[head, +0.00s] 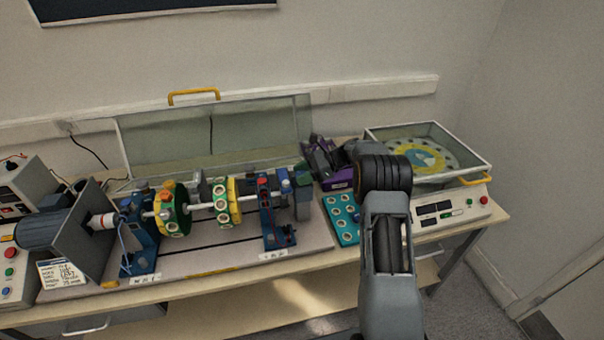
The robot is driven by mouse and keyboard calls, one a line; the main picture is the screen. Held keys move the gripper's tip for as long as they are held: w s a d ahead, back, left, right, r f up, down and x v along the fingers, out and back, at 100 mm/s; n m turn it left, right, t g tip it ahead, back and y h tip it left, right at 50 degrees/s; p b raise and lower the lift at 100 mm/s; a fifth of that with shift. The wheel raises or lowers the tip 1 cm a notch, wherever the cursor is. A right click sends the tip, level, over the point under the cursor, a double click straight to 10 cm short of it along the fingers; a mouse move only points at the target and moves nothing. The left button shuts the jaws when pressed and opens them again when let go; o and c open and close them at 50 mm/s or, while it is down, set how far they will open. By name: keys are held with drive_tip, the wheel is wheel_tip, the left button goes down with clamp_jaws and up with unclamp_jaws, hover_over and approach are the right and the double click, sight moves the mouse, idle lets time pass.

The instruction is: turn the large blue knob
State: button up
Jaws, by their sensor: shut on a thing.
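My gripper (307,174), dark with purple parts, reaches down and left to this end of the rig. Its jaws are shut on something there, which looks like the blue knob. The fingertips are small and dark, so the exact contact and the knob's angle cannot be made out.
A shaft with green and yellow discs (173,209) runs left to a motor (53,227). A raised clear cover (215,136) stands behind. A teal tray (346,226), a control panel (445,213) and a glass-topped box (425,151) lie right.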

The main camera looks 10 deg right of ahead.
drive_tip(key=shift+n+g, duration=1.6)
drive_tip(key=shift+g, duration=0.6)
drive_tip(key=o, duration=0.6)
drive_tip(key=shift+o, duration=0.2)
drive_tip(key=shift+p, duration=0.3)
